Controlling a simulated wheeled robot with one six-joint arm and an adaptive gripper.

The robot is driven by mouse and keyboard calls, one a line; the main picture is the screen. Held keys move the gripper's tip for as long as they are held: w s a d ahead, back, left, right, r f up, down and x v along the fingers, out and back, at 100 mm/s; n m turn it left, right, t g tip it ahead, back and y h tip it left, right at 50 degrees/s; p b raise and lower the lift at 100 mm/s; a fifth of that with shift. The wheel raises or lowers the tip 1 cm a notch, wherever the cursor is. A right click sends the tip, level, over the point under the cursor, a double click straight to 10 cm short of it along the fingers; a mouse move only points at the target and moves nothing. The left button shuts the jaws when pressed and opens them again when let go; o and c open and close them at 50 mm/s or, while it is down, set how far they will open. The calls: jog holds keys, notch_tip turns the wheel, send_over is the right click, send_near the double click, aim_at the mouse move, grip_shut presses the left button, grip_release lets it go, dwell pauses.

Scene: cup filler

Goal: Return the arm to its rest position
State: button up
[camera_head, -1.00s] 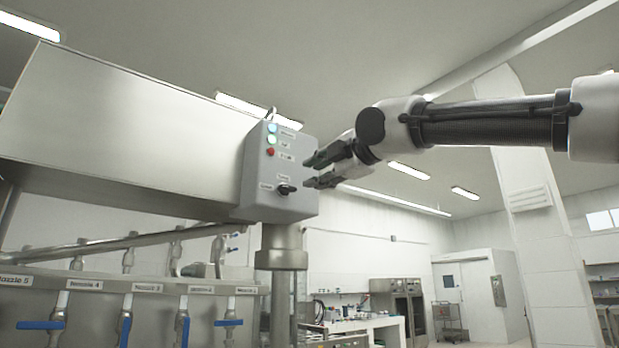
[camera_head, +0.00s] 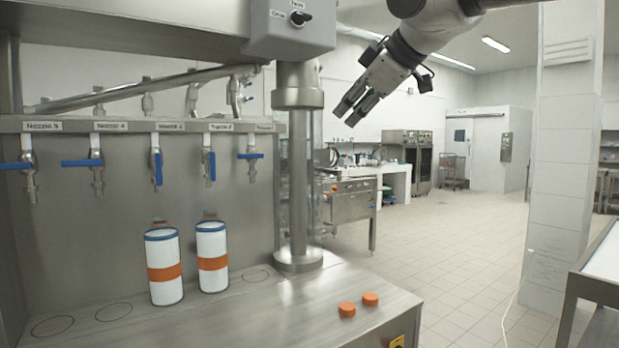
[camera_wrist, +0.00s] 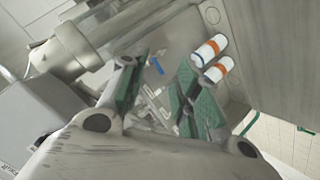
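My gripper (camera_head: 350,112) hangs in the air to the right of the filler's column, fingers pointing down and left. It is empty. In the wrist view its two fingers (camera_wrist: 158,75) stand apart, with green pads. The grey control box (camera_head: 290,30) is to the left of it; only its lower part with a black knob shows in the head view. Two white cups with orange bands, a left one (camera_head: 164,268) and a right one (camera_head: 212,258), stand upright on the filler's table under the nozzles, well away from the gripper.
The steel column (camera_head: 297,160) rises between the nozzles and my gripper. Several blue-handled valves (camera_head: 97,163) hang along the rail. Two orange caps (camera_head: 347,309) lie at the table's front right. Open floor (camera_head: 460,255) lies to the right, before a white pillar (camera_head: 560,150).

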jog(key=s+d+f+m+g+h, duration=0.2)
jog(key=s+d+f+m, duration=0.15)
jog(key=d+f, duration=0.4)
jog(key=s+d+f+m+g+h, duration=0.25)
jog(key=d+f+m, duration=0.2)
jog(key=f, duration=0.65)
jog(key=s+d+f+m+g+h, duration=0.1)
jog(key=s+d+f+m, duration=0.6)
jog(key=s+d+f, duration=0.6)
jog(key=shift+s+d+f+g, duration=0.35)
jog(key=shift+s+d, duration=0.7)
jog(key=shift+d, duration=0.2)
jog(key=shift+h, duration=0.25)
